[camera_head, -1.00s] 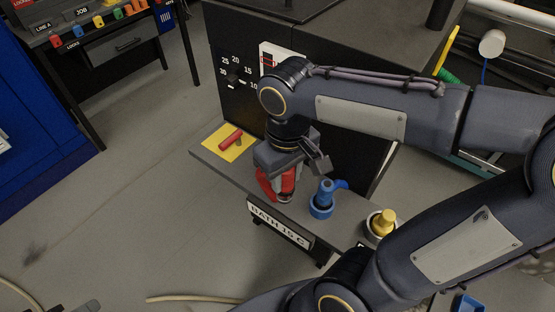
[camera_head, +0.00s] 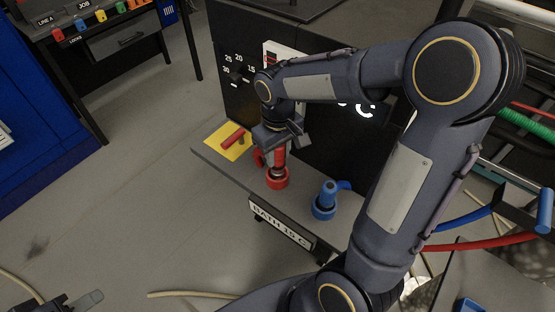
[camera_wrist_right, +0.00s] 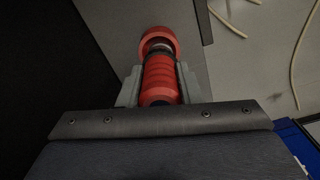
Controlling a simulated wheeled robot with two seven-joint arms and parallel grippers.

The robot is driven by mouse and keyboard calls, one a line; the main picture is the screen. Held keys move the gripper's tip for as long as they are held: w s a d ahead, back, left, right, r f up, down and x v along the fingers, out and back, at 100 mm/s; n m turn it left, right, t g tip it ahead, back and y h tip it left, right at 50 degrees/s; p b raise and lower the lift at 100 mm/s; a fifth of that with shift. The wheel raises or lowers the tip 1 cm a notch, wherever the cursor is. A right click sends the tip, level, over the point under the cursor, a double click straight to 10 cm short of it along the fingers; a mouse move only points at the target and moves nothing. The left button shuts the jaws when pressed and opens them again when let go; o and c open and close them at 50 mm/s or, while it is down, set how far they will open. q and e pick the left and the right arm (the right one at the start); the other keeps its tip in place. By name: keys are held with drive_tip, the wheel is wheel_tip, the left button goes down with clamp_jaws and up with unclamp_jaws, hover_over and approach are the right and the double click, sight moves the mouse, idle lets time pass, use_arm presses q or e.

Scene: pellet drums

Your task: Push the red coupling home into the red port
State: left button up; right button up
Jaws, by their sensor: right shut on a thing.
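My right gripper (camera_head: 283,138) is shut on the red coupling (camera_head: 279,156) above the grey shelf. In the right wrist view the coupling (camera_wrist_right: 160,78) lies between the two fingers. The red port (camera_head: 277,180) is a red ring on the shelf, directly below the coupling; it also shows in the right wrist view (camera_wrist_right: 158,36). A silver band shows between the coupling's red body and the ring. I cannot tell how far its nose sits inside. My left gripper (camera_head: 88,299) is partly in view at the bottom left edge; its jaws are unclear.
A blue port with a blue fitting (camera_head: 325,198) stands right of the red port. A red handle (camera_head: 233,139) lies over a yellow plate (camera_head: 228,146) at the shelf's left end. The dark cabinet (camera_head: 235,60) rises behind.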

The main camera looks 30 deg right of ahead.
sight(278, 162)
drive_tip(key=shift+w+f, duration=0.2)
drive_tip(key=shift+f, duration=1.65)
drive_tip(key=shift+f+b, duration=0.3)
drive_tip(key=shift+b, duration=0.1)
drive_tip(key=o, duration=1)
drive_tip(key=shift+r, duration=0.1)
drive_tip(key=shift+o, duration=0.2)
